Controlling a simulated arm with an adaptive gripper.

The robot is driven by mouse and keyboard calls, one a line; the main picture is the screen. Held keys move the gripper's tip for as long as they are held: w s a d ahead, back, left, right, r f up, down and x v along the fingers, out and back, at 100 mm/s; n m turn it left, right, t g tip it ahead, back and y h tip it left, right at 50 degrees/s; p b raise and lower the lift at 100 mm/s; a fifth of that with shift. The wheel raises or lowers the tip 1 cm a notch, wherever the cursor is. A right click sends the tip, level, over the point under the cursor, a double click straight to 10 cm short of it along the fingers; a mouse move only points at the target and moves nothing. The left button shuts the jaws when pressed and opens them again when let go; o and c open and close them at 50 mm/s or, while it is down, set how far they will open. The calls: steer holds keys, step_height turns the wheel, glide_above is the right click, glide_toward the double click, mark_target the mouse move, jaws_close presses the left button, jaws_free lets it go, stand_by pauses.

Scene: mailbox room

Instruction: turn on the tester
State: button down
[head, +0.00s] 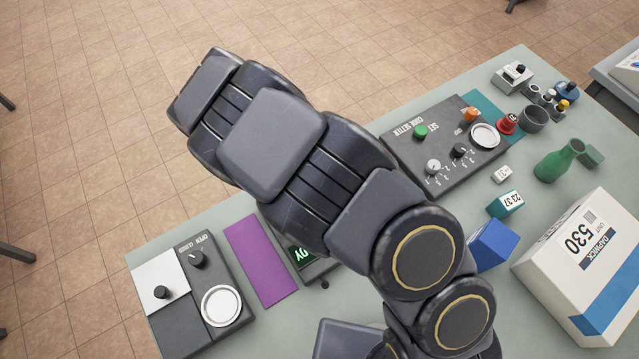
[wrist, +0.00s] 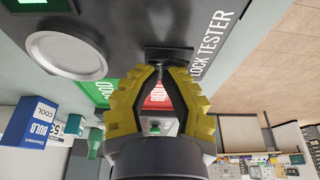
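The tester is a dark grey panel (wrist: 235,75) with white "LOCK TESTER" lettering, filling the top of the wrist view. A black piece (wrist: 168,54) stands on the panel beside the lettering. My gripper (wrist: 162,68) has yellow-backed fingers that draw close together at the tips, right at this black piece. I cannot tell whether they touch or grip it.
A code setter panel (head: 440,150) with knobs lies at the far side. A purple mat (head: 260,261) and a grey panel with a knob (head: 197,259) lie at left.

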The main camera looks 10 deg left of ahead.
steer(key=shift+s+d+f, duration=0.25)
steer(key=shift+s+f, duration=0.05)
steer(key=shift+s+d+f, duration=0.2)
steer(key=shift+s+d, duration=0.05)
steer(key=shift+s, duration=0.1)
stand_by(0.8)
steer(key=shift+w+a+r, duration=0.25)
steer(key=shift+w+a, duration=0.6)
steer(key=shift+w+a+r, duration=0.35)
steer(key=shift+w+a, duration=0.05)
steer(key=w+v, duration=0.1)
steer(key=v, duration=1.2)
steer(key=shift+d, duration=0.25)
steer(key=shift+w+r, duration=0.1)
